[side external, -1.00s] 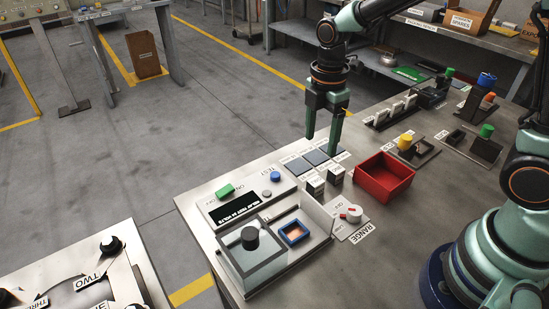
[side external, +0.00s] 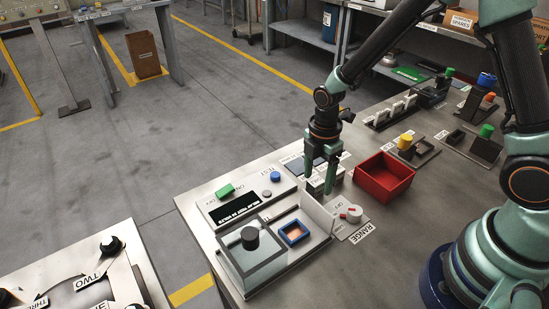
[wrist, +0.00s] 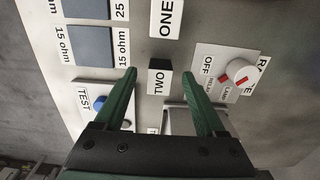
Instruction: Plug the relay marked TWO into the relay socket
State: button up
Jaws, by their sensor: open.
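The relay marked TWO (wrist: 158,83) is a small dark block with a white label, between my open fingers in the wrist view. In the side external view it (side external: 315,187) is partly covered by my fingers. My gripper (side external: 319,180) is low over it; its fingertips in the wrist view (wrist: 149,72) stand on either side, with gaps, so it holds nothing. The relay marked ONE (wrist: 165,18) stands beside it. A blue-rimmed recess with a copper-coloured floor (side external: 294,232) sits in the tester; I see no label naming it as the relay socket.
The RANGE knob (side external: 351,213) and a red bin (side external: 384,176) stand right of the relay. A clear box with a black knob (side external: 251,256) is beside the recess.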

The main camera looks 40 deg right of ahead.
jog(key=shift+f, duration=0.3)
grip_shut()
jog(key=shift+r, duration=0.1)
